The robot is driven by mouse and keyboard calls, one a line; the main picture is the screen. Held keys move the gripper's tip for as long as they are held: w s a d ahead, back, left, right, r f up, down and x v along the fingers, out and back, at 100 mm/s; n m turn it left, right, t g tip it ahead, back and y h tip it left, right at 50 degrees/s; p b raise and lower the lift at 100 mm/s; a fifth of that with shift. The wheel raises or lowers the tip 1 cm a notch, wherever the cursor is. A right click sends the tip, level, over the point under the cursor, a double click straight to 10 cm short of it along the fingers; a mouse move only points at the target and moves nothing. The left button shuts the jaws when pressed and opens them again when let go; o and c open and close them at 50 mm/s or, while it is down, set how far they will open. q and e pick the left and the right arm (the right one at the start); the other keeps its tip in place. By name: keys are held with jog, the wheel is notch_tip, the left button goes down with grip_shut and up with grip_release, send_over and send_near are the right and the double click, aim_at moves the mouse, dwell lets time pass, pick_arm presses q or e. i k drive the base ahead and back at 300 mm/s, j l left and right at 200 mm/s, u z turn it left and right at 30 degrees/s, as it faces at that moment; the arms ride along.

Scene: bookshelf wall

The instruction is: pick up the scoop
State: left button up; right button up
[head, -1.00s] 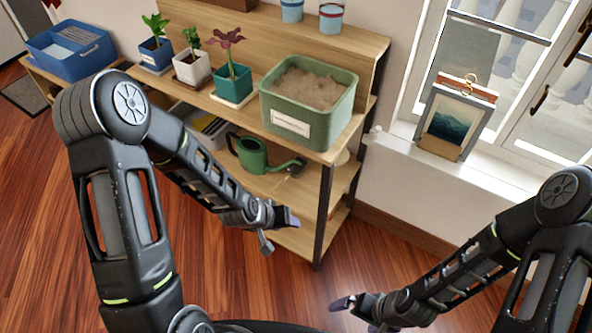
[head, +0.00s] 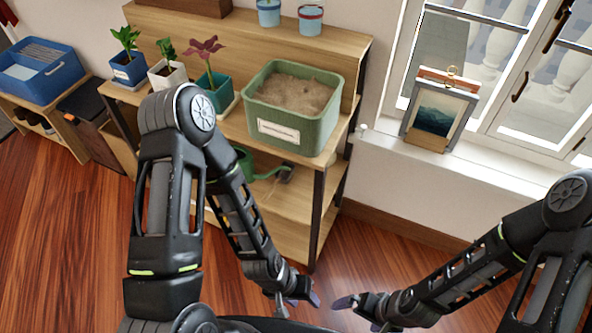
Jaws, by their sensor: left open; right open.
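I cannot make out a scoop in this view. A green bin (head: 292,132) filled with brown soil-like material (head: 290,92) stands on the shelf unit's worktop, with a pale label on its front. My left gripper (head: 301,298) is open and empty, low in front of the shelf unit and well below the bin. My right gripper (head: 358,309) is open and empty, just to the right of the left one. My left arm hides part of the lower shelves.
Three potted plants, in a blue pot (head: 129,70), a white pot (head: 167,77) and a teal pot (head: 216,93), stand left of the bin. A partly hidden green watering can (head: 262,176) sits on the shelf below. A framed picture (head: 437,112) stands on the windowsill.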

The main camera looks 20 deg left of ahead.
aim_at(283, 176)
jog(key=j+z, duration=0.9)
jog(key=j, duration=0.1)
